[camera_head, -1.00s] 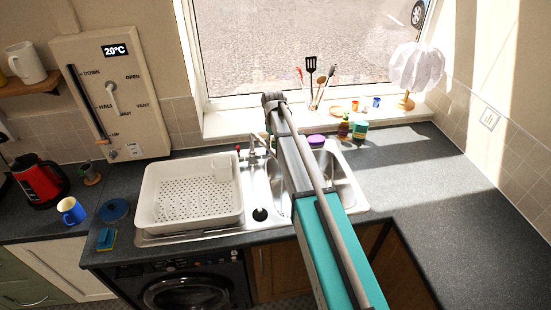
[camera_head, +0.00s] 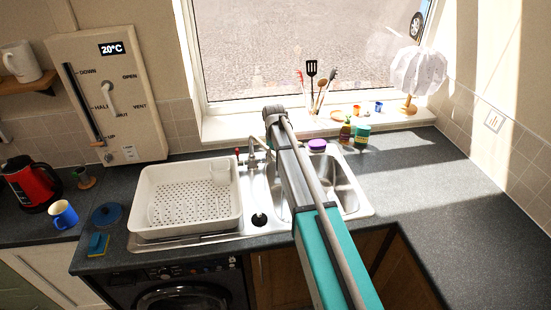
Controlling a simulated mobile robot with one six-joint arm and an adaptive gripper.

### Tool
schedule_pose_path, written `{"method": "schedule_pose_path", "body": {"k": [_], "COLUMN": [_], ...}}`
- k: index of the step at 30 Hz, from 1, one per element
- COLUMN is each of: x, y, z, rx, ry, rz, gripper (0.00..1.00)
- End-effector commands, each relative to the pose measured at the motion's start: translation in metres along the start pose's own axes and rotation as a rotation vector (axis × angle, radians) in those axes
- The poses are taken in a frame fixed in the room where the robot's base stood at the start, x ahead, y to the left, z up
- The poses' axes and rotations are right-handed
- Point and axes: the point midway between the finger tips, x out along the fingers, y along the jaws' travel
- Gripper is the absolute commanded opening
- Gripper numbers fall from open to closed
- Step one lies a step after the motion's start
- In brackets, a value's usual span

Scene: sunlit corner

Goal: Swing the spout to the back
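The metal tap (camera_head: 252,154) stands at the back of the steel sink, left of my arm, with a small red-topped part at its left. Its thin spout (camera_head: 262,145) slants forward and right over the sink, and its tip is close to or behind my arm. My teal and grey arm reaches from the bottom right over the sink, with its upper end in front of the window sill. My gripper is hidden behind the arm, so I cannot tell whether it touches the spout.
A white dish rack (camera_head: 190,228) fills the drainer left of the sink (camera_head: 350,205). A green-labelled jar (camera_head: 362,136), a brown bottle (camera_head: 345,133) and a purple item (camera_head: 317,145) stand behind the sink. Utensils (camera_head: 315,85) stand on the sill. The right worktop (camera_head: 430,180) is mostly clear.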

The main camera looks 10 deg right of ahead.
Motion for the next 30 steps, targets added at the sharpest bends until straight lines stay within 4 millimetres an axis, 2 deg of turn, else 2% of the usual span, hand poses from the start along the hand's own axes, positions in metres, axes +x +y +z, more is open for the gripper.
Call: {"method": "schedule_pose_path", "body": {"k": [8, 20, 30], "x": [0.0001, 0.0001, 0.0001], "y": [0.0001, 0.0000, -0.0010], "z": [0.0000, -0.0001, -0.0009], "rx": [0.000, 0.000, -0.007], "ry": [0.000, 0.000, 0.000], "rz": [0.000, 0.000, 0.000], "gripper": [0.73, 0.01, 0.00]}}
